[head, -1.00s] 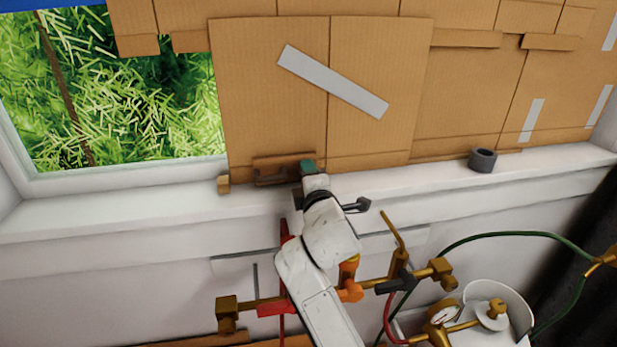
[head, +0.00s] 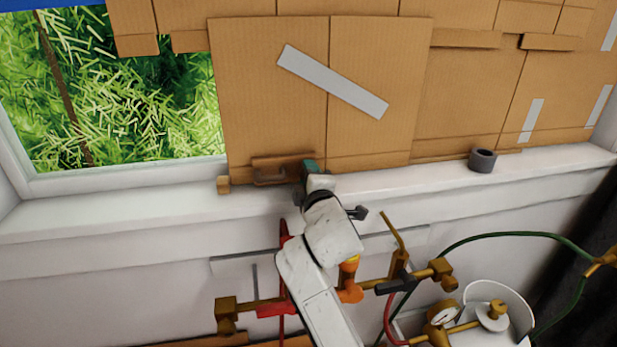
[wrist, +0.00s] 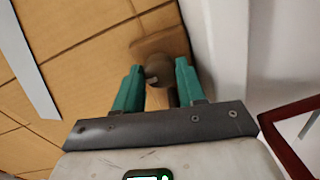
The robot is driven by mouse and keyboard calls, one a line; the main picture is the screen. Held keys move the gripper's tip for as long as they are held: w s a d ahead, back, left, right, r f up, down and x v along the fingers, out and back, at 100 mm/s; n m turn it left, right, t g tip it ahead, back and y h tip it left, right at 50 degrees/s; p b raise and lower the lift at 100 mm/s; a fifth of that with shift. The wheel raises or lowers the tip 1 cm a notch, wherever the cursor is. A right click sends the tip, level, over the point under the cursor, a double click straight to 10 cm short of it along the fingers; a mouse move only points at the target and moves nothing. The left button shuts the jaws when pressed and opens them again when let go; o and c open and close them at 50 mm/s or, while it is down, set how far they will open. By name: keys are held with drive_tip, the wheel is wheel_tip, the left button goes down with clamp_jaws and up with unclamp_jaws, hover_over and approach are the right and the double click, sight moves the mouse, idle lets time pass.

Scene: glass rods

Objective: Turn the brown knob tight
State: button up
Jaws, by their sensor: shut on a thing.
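The brown knob (wrist: 158,72) shows in the wrist view between the two teal fingers of my gripper (wrist: 158,80). It belongs to a brown clamp-like piece (head: 270,170) at the foot of the cardboard, on the window sill. My gripper (head: 310,167) is at the right end of this piece in the head view and is shut on the knob. In the head view my gripper and wrist hide the knob. How tight the knob sits cannot be told.
A grey tape roll (head: 482,160) stands on the sill to the right. A small wooden block (head: 223,185) sits left of the clamp. Below the sill are a brass torch fixture (head: 400,270), a gauge (head: 443,313) and a green hose (head: 510,234). Cardboard (head: 270,80) stands close behind.

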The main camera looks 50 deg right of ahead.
drive_tip(key=o, duration=1.1)
drive_tip(key=shift+c, duration=0.2)
